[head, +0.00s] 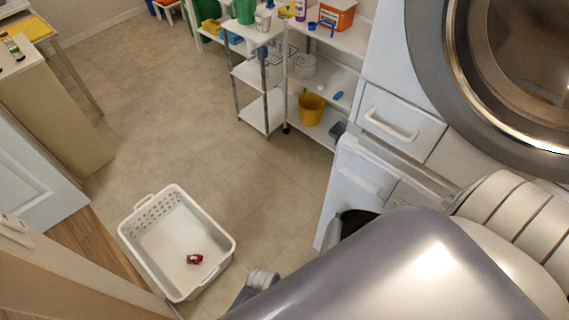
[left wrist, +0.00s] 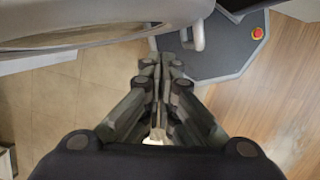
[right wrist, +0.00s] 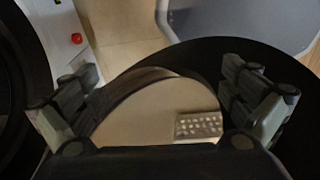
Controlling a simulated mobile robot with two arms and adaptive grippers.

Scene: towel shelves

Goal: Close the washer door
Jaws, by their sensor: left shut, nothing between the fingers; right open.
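The washer (head: 345,190) is the low white machine at the lower right of the head view, partly hidden by my own arm. A dark round part shows at its front there. In the right wrist view, the round washer door (right wrist: 245,65), with a dark rim and clear window, stands open away from the white washer front (right wrist: 62,22). My right gripper (right wrist: 160,85) is open, its fingers on either side of part of the door; contact cannot be told. My left gripper (left wrist: 162,62) is shut and empty over the floor, near a grey curved rim (left wrist: 90,38).
Another machine with a large round door (head: 455,75) is at the upper right. A white laundry basket (head: 130,232) holding a small red item (head: 194,259) stands on the floor. White shelves (head: 340,82) line the back. The middle floor is clear.

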